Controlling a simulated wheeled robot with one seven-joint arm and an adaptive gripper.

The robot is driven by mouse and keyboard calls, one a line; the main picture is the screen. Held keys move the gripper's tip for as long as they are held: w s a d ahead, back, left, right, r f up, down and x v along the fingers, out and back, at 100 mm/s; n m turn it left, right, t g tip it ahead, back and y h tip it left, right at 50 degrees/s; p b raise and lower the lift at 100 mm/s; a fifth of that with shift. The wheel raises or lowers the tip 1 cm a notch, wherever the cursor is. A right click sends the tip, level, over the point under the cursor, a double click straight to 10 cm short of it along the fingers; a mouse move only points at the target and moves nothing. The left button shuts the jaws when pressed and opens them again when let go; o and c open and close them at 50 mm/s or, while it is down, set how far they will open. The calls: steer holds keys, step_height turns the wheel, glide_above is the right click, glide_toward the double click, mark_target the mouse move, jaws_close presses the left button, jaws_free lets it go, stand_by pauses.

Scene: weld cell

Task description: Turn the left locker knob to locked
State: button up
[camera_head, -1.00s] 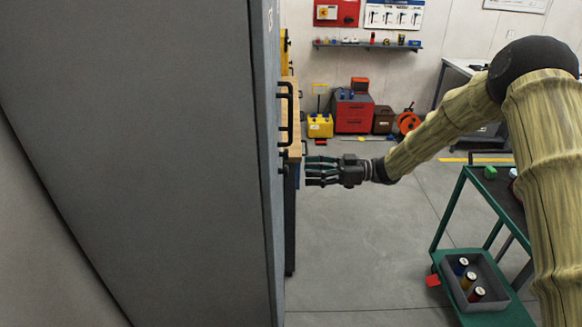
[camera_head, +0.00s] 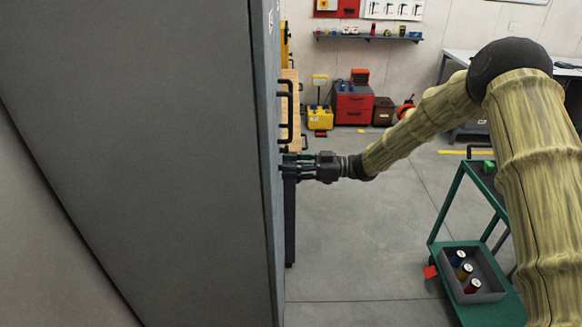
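The grey locker (camera_head: 140,150) fills the left of the view, seen from its side, with its front face edge-on. A black bar handle (camera_head: 289,110) stands out from that front. My gripper (camera_head: 284,166) points left at the locker front, just below the handle, with its fingertips at or very near the face. The left knob cannot be made out; the fingers and the steep angle hide that spot. I cannot tell whether the fingers touch or hold it, or how it is turned.
A green cart (camera_head: 458,196) with a grey bin (camera_head: 474,284) of several small cans stands at the right. A wooden-topped bench (camera_head: 291,78) is behind the locker front. A red toolbox (camera_head: 353,106) and a yellow case (camera_head: 320,118) sit by the back wall. The middle floor is clear.

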steer(key=c, duration=0.4)
steer(key=shift+f+n+b, duration=0.1)
steer(key=shift+n+b, duration=0.2)
steer(key=shift+b, duration=0.35)
steer(key=n+b, duration=0.8)
steer(key=b, duration=0.5)
steer(key=n+b, duration=0.9)
steer(key=b, duration=0.5)
steer(key=shift+s+f, duration=0.15)
steer(key=shift+s, duration=0.05)
steer(key=shift+n+b, duration=0.3)
steer(key=shift+b, duration=0.05)
steer(key=o, duration=1)
